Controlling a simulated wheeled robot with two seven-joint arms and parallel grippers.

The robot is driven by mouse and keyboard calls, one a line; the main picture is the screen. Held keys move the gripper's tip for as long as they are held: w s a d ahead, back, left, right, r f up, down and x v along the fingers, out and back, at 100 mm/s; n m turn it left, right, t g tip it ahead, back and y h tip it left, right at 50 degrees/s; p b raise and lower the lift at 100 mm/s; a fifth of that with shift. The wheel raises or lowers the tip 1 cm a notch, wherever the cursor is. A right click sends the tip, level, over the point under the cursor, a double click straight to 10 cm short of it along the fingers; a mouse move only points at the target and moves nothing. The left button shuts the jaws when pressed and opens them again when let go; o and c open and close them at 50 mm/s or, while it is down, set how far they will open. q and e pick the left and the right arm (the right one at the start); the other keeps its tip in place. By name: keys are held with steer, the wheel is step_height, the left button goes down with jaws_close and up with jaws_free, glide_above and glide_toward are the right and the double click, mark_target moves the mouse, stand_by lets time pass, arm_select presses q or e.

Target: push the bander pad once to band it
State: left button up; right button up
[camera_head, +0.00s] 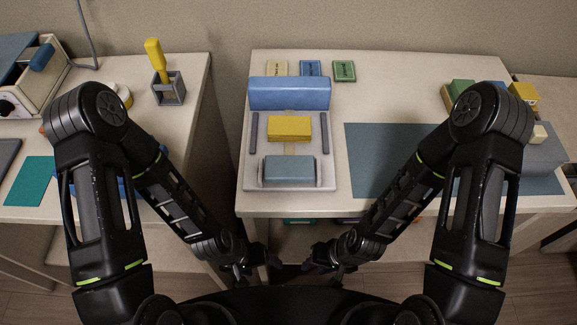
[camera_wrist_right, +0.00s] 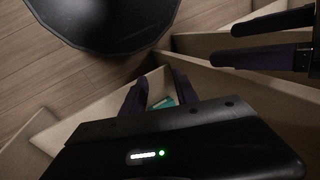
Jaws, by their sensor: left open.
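The bander (camera_head: 244,175) stands on the middle table, with a tall blue block across its back. A yellow stack (camera_head: 289,128) lies in its middle on a thin tan strip, between two dark upright rails. A grey-blue pad (camera_head: 290,171) sits at the bander's front, nearest me. My left gripper (camera_head: 262,266) is low in front of the table edge, apart from the bander; its spread fingers also show in the right wrist view (camera_wrist_right: 268,40). My right gripper (camera_head: 320,262) is beside it, also low. Its fingers are apart and empty in the right wrist view (camera_wrist_right: 158,93).
A grey-blue mat (camera_head: 375,160) lies right of the bander, with several small blocks at the far right. Three small packets, one green (camera_head: 344,71), lie behind the bander. A grey holder (camera_head: 168,90) with a yellow-handled tool stands on the left table.

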jaws_close()
stand_by(1.5)
